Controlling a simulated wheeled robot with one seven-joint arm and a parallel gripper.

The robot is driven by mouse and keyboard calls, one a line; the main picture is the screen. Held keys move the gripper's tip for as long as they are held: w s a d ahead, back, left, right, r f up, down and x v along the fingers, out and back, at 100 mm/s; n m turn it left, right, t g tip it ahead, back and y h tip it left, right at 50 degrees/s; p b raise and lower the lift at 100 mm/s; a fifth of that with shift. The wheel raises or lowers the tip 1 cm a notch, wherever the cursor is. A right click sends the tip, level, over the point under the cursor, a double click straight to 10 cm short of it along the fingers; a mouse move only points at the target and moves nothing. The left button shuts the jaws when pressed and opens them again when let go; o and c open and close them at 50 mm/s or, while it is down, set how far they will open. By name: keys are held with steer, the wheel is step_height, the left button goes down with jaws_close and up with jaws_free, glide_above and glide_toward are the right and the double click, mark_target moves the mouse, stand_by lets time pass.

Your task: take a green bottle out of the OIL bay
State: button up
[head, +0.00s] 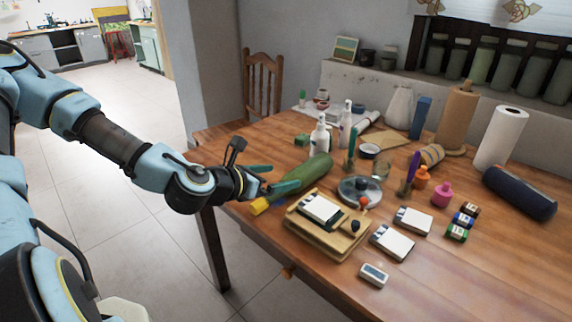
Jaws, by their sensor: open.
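A long green rounded thing (309,174), perhaps a bottle, lies on the table just beyond the fingers. A yellow piece (260,206) shows at its near end; whether they are joined is unclear. Several dark green, bottle-like shapes (481,65) stand in a row at the window at the back right, far from my gripper. I can make out no OIL label or marked bay.
The table (480,285) is crowded: a wooden board (316,237), white spray bottles (320,136), paint pots (442,193), a paper roll (499,138) and a dark blue cylinder (519,192). Its front right is clear. A chair (263,85) stands behind. The floor at left is open.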

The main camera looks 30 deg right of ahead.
steer(key=a+r+p, duration=0.1)
steer(key=p, duration=0.2)
steer(key=shift+a+r+p, duration=0.1)
steer(key=shift+a+p, duration=0.05)
steer(key=shift+p, duration=0.15)
steer(key=shift+s+a+p, duration=0.2)
steer(key=shift+a+p, duration=0.25)
steer(key=shift+p, duration=0.8)
steer(key=shift+s+a+p, duration=0.1)
steer(key=shift+a+p, duration=0.05)
steer(key=shift+p, duration=0.15)
